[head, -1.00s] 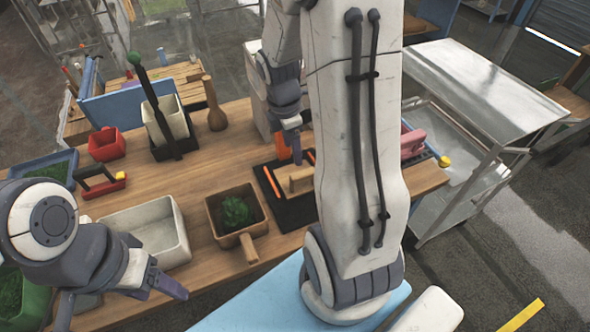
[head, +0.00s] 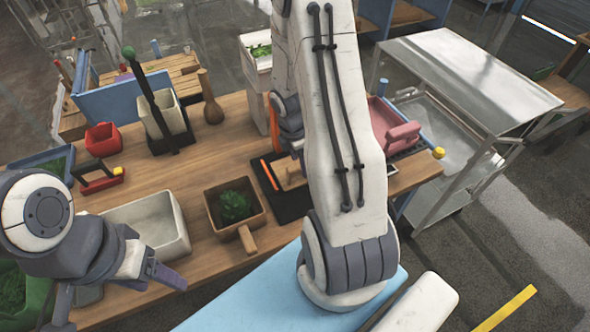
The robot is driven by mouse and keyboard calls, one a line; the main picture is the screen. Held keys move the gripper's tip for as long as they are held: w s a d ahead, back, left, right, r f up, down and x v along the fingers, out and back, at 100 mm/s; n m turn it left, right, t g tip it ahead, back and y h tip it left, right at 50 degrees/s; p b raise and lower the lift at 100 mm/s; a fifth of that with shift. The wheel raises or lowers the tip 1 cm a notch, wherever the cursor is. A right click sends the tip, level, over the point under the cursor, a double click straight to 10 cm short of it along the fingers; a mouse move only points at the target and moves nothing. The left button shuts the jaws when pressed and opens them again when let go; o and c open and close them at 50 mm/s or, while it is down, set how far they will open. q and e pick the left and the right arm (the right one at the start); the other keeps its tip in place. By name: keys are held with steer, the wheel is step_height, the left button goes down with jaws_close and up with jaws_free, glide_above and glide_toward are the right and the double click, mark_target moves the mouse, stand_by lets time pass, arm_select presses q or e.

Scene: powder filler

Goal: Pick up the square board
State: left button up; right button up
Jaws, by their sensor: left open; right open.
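A light wooden piece with an upright grip, possibly the square board (head: 287,175), lies on a black mat (head: 262,181) near the table's middle. My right arm hides part of it. My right gripper (head: 297,152) is open above the mat, just behind this piece. Its fingers are mostly hidden by my arm, and I cannot tell whether they touch the piece. My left gripper (head: 118,292) is open and empty at the lower left, near the table's front edge and the cream bin.
A wooden box with green contents (head: 211,205) stands left of the mat. A cream bin (head: 183,240), red bin (head: 103,138) and tall-handled black holder (head: 170,143) are further left. A pink container (head: 388,118) is at the right end. A metal cart (head: 470,75) stands beyond.

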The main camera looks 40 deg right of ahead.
jaws_close()
stand_by(1.4)
